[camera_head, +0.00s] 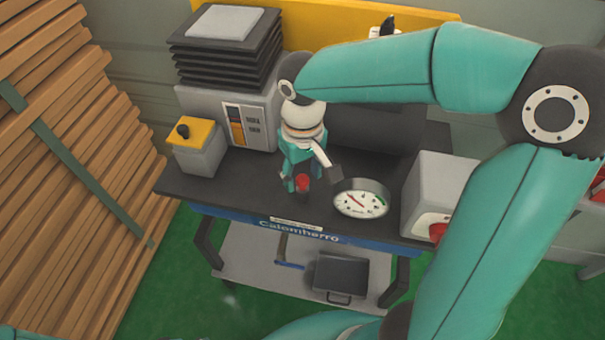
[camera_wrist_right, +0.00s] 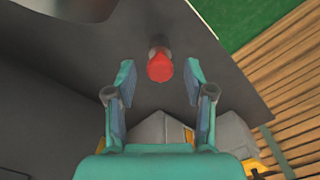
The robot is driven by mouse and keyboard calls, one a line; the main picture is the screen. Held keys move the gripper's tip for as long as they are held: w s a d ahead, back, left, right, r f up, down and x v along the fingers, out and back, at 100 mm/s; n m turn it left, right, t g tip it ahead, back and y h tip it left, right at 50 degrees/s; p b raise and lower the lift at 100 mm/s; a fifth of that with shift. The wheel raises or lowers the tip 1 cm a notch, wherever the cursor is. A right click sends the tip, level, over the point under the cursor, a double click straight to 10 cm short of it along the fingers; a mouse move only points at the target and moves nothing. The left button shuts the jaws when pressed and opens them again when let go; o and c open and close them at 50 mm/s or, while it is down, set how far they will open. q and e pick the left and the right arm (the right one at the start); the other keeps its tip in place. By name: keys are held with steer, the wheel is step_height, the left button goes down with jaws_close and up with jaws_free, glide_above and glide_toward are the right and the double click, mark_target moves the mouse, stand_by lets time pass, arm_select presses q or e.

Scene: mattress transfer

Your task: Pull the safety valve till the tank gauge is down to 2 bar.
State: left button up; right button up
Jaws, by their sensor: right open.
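The safety valve has a red cap on a short dark stem; it stands on the dark bench top in the head view (camera_head: 302,182) and shows in the right wrist view (camera_wrist_right: 160,68). My right gripper (camera_head: 300,176) is open and points down at the valve. In the right wrist view its two fingers (camera_wrist_right: 158,76) stand on either side of the red cap, with a gap on both sides. The round white tank gauge (camera_head: 362,198) is right of the valve, with a green arc; its numbers are too small to read. My left gripper is not in view.
A grey machine with a black bellows stack (camera_head: 226,50) stands behind the valve, and a yellow-topped box (camera_head: 196,145) is to its left. A grey box with a red part (camera_head: 437,190) is right of the gauge. Wooden slats (camera_head: 65,170) fill the left side.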

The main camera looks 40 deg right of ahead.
steer(key=shift+f, duration=0.25)
jaws_close()
